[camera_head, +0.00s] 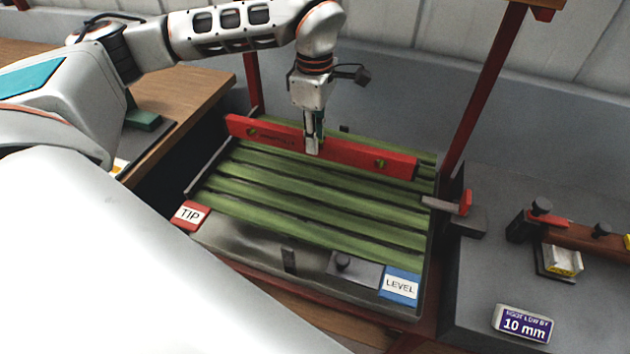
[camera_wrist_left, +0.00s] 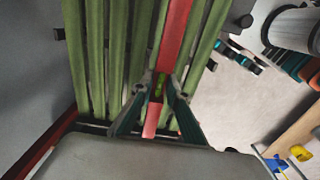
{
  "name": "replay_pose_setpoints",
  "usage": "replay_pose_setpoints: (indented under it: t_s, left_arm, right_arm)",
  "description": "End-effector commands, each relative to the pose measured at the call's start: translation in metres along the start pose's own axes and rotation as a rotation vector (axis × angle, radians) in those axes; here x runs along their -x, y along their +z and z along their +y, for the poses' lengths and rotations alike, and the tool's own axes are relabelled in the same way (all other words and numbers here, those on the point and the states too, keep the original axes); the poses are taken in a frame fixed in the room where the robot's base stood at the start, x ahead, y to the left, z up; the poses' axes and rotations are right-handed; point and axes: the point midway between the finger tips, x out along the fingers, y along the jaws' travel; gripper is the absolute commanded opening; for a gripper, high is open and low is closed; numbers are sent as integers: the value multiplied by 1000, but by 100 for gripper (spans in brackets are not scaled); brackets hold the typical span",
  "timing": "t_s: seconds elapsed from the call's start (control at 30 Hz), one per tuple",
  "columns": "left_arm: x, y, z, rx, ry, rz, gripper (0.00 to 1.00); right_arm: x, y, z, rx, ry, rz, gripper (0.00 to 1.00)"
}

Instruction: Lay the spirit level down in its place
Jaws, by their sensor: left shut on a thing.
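The spirit level is a long red bar (camera_head: 362,157) with small green vials, lying lengthwise over the green slats (camera_head: 310,207) near their back edge in the head view. My left gripper (camera_head: 312,148) comes down from above and is shut on the level around its middle. In the left wrist view the red level (camera_wrist_left: 177,40) runs between the two fingers (camera_wrist_left: 158,103), with a green vial close to them. I cannot tell whether the level touches the slats or hangs just above them. My right gripper is not in view.
A red TIP label (camera_head: 190,214) and a blue LEVEL label (camera_head: 400,285) sit at the front corners of the slatted frame. Red posts (camera_head: 487,85) rise behind it. A grey bench at right holds a 10 mm block (camera_head: 523,323) and a brown bar (camera_head: 585,236).

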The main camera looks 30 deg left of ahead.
Motion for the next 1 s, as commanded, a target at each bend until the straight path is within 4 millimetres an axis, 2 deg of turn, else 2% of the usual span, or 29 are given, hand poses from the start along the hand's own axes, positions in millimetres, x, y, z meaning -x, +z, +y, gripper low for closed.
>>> replay_pose_setpoints:
  t_s: [0.03,0.2,0.4,0.67,0.9,1.0]
  left_arm:
    - [-13,0,-1,0,-3,0,0]
    - [-53,0,-1,-1,-3,0,0]
    - [-87,0,0,-2,1,-1,0]
    - [-104,1,0,-2,2,-1,0]
    - [-133,1,0,-2,1,-2,0]
    - [-135,1,1,-2,5,-2,0]
  right_arm:
    - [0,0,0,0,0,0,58]
    - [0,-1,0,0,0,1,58]
    - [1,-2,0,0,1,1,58]
    - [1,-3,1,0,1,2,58]
    - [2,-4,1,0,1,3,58]
    - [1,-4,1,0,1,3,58]
